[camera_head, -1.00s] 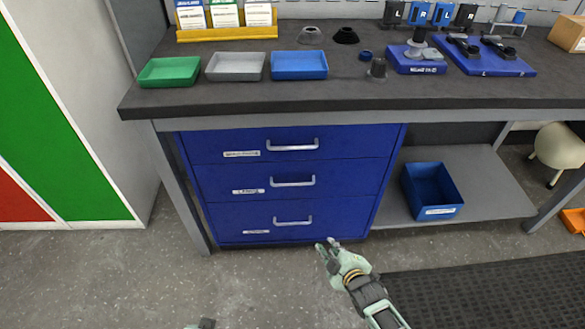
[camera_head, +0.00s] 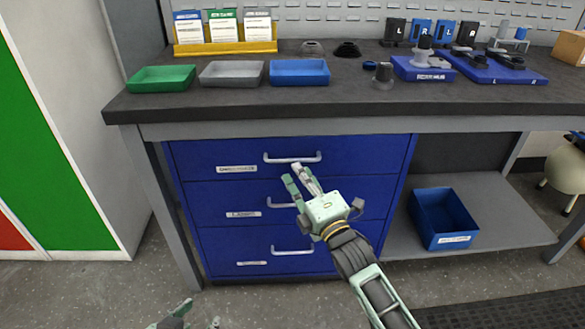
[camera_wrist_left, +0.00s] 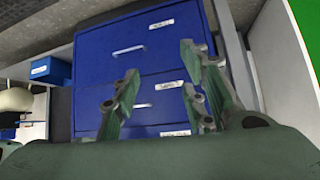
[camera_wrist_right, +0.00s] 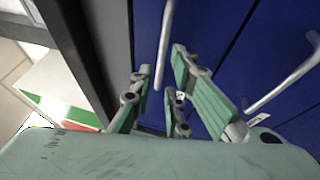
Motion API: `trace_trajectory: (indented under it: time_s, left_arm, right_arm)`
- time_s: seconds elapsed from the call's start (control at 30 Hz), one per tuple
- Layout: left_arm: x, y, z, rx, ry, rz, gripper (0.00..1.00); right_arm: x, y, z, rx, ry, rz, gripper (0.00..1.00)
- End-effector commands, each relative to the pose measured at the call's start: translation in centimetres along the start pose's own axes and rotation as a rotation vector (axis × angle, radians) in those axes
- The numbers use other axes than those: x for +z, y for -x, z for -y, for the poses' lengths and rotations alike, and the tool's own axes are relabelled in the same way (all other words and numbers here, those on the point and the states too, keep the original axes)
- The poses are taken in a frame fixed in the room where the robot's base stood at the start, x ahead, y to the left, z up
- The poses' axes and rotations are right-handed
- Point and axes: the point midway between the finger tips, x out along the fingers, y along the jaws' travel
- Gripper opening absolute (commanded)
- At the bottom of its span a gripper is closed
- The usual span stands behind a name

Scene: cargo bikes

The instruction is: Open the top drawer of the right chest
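A blue chest (camera_head: 186,198) with three drawers stands under the workbench. Its top drawer (camera_head: 350,160) looks closed and carries a pale label and a pale bar handle (camera_head: 292,158). My right gripper (camera_head: 299,176) is in front of the chest, fingertips just below the top handle. In the right wrist view its fingers (camera_wrist_right: 160,75) are apart, with a bar handle (camera_wrist_right: 166,35) reaching into the gap; I cannot tell whether they touch. My left gripper (camera_head: 190,318) shows partly at the bottom edge. In the left wrist view its fingers (camera_wrist_left: 160,75) are apart and empty, facing the chest.
The workbench (camera_head: 240,108) overhangs the chest and holds green, grey and blue trays (camera_head: 300,72). A blue bin (camera_head: 443,220) sits on the low shelf at right. A bench leg (camera_head: 165,210) stands left of the chest. The floor in front is clear.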

Motion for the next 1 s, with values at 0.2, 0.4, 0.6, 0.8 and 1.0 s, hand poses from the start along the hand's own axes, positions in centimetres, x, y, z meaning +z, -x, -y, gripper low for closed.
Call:
trace_trajectory:
  time_s: [0.2,0.4,0.6,0.8,1.0]
  left_arm:
    - [-3.5,-0.5,-0.5,0.01,-0.002,-0.163,0.4]
    - [-5.3,-0.4,-0.7,0.015,-0.002,-0.241,0.4]
    - [-5.6,-0.3,-0.8,0.016,-0.003,-0.254,0.4]
    - [-5.6,-0.3,-0.8,0.015,-0.003,-0.253,0.4]
    - [-5.5,-0.3,-0.8,0.016,-0.003,-0.252,0.4]
  right_arm:
    - [0.0,-2.8,0.2,0.0,-0.001,0.001,0.15]
    - [0.0,-4.0,0.1,-0.001,-0.001,0.001,0.15]
    - [0.0,-4.2,0.1,-0.002,-0.002,0.001,0.15]
    - [0.0,-4.2,0.1,-0.002,-0.002,0.001,0.08]
    - [0.0,-4.2,0.1,-0.002,-0.002,0.001,0.0]
